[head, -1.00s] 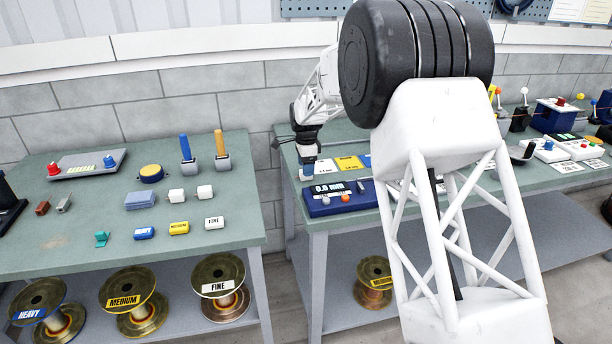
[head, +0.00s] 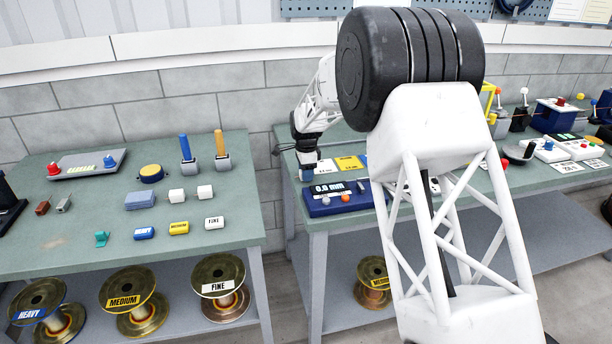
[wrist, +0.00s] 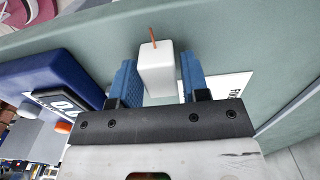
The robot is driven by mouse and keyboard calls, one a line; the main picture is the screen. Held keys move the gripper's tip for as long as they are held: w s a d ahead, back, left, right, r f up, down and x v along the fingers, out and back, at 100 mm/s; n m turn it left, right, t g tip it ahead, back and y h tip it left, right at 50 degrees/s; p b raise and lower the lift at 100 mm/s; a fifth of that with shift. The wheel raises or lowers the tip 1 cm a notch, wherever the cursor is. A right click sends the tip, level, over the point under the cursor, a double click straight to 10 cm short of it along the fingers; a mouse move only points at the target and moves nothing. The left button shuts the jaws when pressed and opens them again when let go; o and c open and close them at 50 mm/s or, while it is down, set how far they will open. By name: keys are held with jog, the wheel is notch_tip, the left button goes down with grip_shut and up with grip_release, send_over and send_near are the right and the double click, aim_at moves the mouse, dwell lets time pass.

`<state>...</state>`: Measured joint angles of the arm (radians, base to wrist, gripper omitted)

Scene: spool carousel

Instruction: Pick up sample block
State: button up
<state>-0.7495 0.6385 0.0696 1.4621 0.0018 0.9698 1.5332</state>
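The sample block appears to be the white block (wrist: 158,72) with a thin orange wire sticking out of its end, seen in the wrist view. My gripper (wrist: 160,78) has its two blue fingers on either side of this block. The fingers look open, with the block between them and narrow gaps at its sides; light contact cannot be ruled out. In the head view my gripper (head: 307,176) is low over the left end of the right bench, and its fingers hide the block.
A blue gauge box (head: 338,201) with a 0.0 mm display stands close beside my gripper. A white card (wrist: 228,88) lies by the right finger in the wrist view. A yellow card (head: 349,163) lies to the right. The left bench (head: 80,215) holds several small blocks.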

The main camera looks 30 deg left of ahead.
jog(key=c, duration=0.6)
jog(key=shift+r, duration=0.1)
jog(key=shift+r, duration=4.9)
